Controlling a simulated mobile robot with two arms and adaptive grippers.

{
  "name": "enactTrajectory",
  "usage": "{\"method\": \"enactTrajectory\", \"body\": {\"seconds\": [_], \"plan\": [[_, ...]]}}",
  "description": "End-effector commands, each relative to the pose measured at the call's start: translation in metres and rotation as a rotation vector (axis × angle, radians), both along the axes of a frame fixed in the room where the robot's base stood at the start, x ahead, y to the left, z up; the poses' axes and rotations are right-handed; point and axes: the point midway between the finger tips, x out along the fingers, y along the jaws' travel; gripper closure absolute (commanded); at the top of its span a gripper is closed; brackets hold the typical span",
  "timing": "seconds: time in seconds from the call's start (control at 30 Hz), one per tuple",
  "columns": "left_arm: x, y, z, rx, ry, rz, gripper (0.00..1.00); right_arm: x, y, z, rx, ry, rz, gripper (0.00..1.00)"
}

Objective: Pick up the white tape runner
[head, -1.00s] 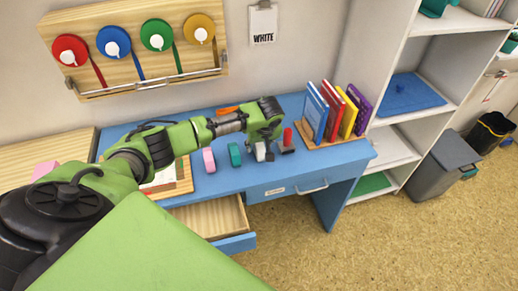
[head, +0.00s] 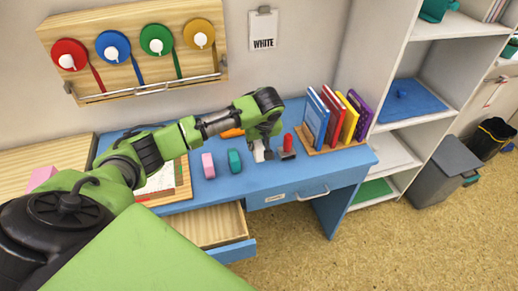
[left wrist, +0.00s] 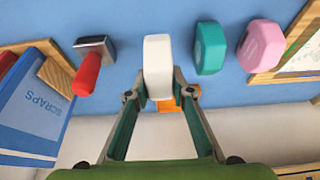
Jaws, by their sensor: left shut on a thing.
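The white tape runner (left wrist: 158,62) stands between the fingers of my left gripper (left wrist: 160,92) in the left wrist view. In the head view the white tape runner (head: 259,154) shows in part below my left gripper (head: 262,150), on the blue desk. The fingers are shut on its sides. Whether it touches the desk is hard to tell. The teal tape runner (head: 234,161) and the pink one (head: 208,165) stand to its left in the head view. My right gripper is not in view.
A red-handled stamp (head: 288,147) stands close on the right of the white runner. Books (head: 316,118) stand on a wooden base behind it. An orange item (head: 231,133) lies farther back. An open drawer (head: 222,225) juts from the desk (head: 215,185) front.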

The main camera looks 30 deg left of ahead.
Motion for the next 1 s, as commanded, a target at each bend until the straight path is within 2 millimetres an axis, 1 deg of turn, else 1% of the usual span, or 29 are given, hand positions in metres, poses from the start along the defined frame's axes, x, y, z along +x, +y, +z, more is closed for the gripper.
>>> {"method": "enactTrajectory", "body": {"seconds": [0.03, 0.17, 0.3, 0.5, 0.7, 0.83, 1.0], "plan": [[-0.007, -0.003, 0.011, -0.001, -0.006, -0.003, 1.0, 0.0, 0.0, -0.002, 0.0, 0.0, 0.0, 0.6], [-0.029, -0.009, 0.038, 0.001, -0.006, -0.003, 1.0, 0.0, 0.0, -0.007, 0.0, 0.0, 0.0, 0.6], [-0.058, -0.018, 0.049, 0.0, -0.003, -0.003, 1.0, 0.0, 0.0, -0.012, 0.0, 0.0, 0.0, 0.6], [-0.091, -0.028, 0.065, 0.001, -0.002, -0.003, 1.0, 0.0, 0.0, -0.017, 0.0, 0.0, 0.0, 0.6], [-0.109, -0.034, 0.074, 0.0, -0.002, -0.001, 1.0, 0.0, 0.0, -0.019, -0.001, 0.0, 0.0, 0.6], [-0.114, -0.035, 0.077, -0.001, -0.003, 0.001, 1.0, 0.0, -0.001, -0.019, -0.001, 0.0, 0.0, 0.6], [-0.115, -0.035, 0.078, 0.0, -0.002, 0.001, 1.0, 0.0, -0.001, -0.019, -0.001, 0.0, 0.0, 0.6]]}}
